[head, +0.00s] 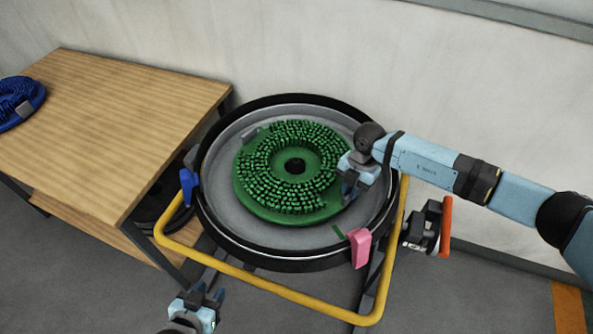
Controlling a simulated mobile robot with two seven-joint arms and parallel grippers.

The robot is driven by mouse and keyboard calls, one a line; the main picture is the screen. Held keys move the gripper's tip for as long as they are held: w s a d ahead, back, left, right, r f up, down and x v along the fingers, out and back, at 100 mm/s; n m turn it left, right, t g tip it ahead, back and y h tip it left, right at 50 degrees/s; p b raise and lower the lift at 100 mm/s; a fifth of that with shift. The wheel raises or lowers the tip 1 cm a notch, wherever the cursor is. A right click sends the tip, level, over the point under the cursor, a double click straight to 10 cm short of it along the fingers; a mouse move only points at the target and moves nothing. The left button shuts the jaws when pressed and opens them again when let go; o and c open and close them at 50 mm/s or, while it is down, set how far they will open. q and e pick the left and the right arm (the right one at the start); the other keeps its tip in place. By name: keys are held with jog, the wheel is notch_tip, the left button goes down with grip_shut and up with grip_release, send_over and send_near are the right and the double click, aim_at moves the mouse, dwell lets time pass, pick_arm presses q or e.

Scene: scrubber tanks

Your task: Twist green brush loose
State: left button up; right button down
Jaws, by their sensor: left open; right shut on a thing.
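The green brush (265,204) is a round disc with bristles facing up and a dark hole at its middle. It lies inside the round grey tank (228,214) with a black rim. My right gripper (349,188) is at the brush's right edge, shut on it; the fingertips partly hide the contact. A grey block shows at the brush's upper left edge. My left gripper (208,298) is open and empty at the bottom, in front of the yellow bar and apart from the brush.
A yellow tubular bar (265,284) runs around the tank's front. A pink clip (360,248) and a blue clip (187,187) sit at the rim. A wooden table (120,130) at left holds a blue brush (18,103). A wall stands behind.

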jog(key=shift+w+d+n+b, duration=0.6)
jog(key=shift+w, duration=0.1)
jog(key=shift+w+d+f+n+b, duration=0.1)
jog(key=shift+w+d+n+b, duration=0.35)
jog(key=shift+w+b, duration=0.3)
jog(key=c, duration=1)
grip_release()
jog(key=shift+c, duration=0.2)
jog(key=shift+s+h, duration=0.1)
jog(key=shift+h, duration=0.2)
jog(key=v, duration=1.4)
jog(key=shift+w+b, duration=0.25)
jog(key=shift+b, duration=0.15)
